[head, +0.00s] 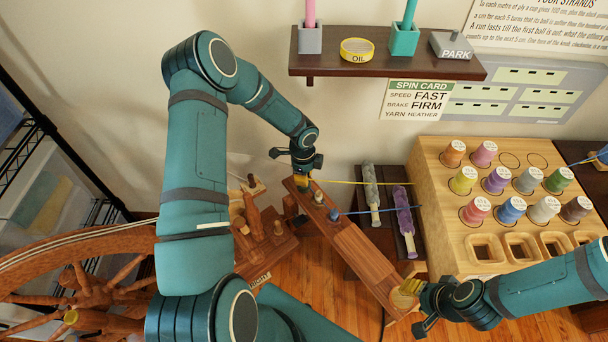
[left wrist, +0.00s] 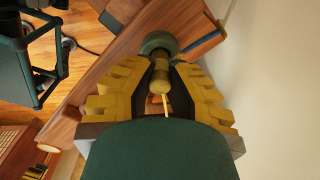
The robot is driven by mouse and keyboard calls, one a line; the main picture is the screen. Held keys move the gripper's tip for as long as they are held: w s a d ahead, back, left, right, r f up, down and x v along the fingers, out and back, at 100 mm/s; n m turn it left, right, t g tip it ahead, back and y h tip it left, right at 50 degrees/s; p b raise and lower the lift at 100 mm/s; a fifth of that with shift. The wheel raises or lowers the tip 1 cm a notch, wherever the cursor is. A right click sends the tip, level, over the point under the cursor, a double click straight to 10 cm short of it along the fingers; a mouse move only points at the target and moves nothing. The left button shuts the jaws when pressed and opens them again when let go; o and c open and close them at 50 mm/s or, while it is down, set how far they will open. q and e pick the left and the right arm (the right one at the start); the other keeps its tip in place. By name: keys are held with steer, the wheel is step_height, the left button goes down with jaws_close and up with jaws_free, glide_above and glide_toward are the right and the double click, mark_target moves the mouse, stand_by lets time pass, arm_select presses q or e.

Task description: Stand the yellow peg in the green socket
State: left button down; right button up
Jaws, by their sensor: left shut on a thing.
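My left gripper (head: 302,178) is at the far end of the long wooden rail (head: 355,248), pointing down. In the left wrist view it is shut on the yellow peg (left wrist: 160,80). The round green socket (left wrist: 158,42) is directly beyond the peg's end, on the wood. I cannot tell whether the peg is inside the socket or just against it. In the head view the gripper mostly hides both. My right gripper (head: 409,288) is at the rail's near end; its finger opening is unclear.
A blue peg (head: 334,214) stands on the rail close to the left gripper. Yellow and blue strands run rightward. A wooden rack (head: 430,165) of yarn cones is at right; a shelf (head: 360,62) hangs above. The spinning wheel (head: 100,250) is at left.

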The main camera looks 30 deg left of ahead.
arm_select(q)
steer(key=shift+f, duration=0.15)
steer(key=c, duration=1)
jaws_free()
step_height(320, 180, up, 8)
steer(key=shift+f, duration=0.2)
steer(key=shift+a, duration=0.1)
